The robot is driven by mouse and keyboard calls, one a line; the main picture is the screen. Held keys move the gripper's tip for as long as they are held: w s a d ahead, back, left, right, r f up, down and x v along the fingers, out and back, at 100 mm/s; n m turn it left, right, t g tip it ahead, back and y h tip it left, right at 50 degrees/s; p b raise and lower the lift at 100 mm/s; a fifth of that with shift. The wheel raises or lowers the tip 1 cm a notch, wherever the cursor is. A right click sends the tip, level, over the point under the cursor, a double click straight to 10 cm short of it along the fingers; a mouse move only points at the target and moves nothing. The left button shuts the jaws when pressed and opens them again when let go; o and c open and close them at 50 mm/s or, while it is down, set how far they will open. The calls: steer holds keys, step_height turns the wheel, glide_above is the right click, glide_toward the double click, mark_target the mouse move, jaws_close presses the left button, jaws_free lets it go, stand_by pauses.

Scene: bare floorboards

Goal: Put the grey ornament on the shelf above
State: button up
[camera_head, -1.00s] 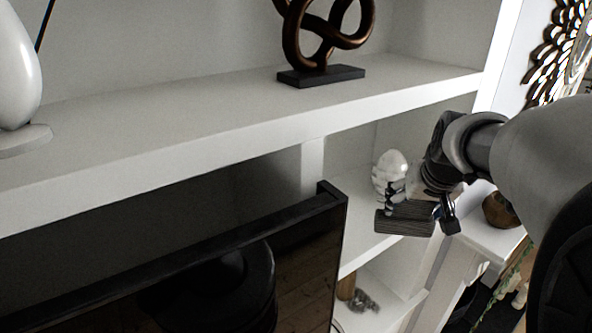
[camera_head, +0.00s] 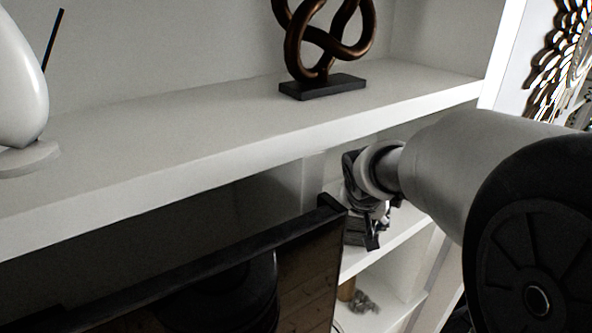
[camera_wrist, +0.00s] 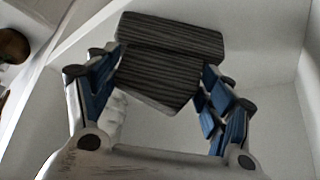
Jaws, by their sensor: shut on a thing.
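The grey ornament, a dark grey striped block with an angular shape, is held in my gripper. In the wrist view the ornament (camera_wrist: 160,78) sits between both blue-padded fingers of my gripper (camera_wrist: 158,88), which touch its sides. In the head view my gripper (camera_head: 368,222) is below the upper shelf (camera_head: 230,112), in the open compartment right of the black screen. The ornament (camera_head: 353,238) shows only in part there, low beside the fingers. The lower shelf (camera_head: 385,250) lies beneath it; I cannot tell whether they touch.
A bronze knot sculpture (camera_head: 330,42) on a black base stands on the upper shelf, and a white vase-like piece (camera_head: 18,90) stands at its left. The shelf between them is clear. The black screen (camera_head: 200,265) fills the lower left. A white object (camera_wrist: 116,112) shows behind my left finger.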

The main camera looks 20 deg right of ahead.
steer(key=shift+f, duration=0.1)
steer(key=o, duration=1.1)
steer(key=shift+s+r, duration=0.15)
steer(key=shift+r, duration=0.35)
steer(key=v, duration=1.1)
steer(key=shift+s+a+r+b, duration=0.1)
steer(key=shift+s+a+b, duration=0.1)
steer(key=shift+b, duration=0.1)
steer(key=shift+w, duration=0.1)
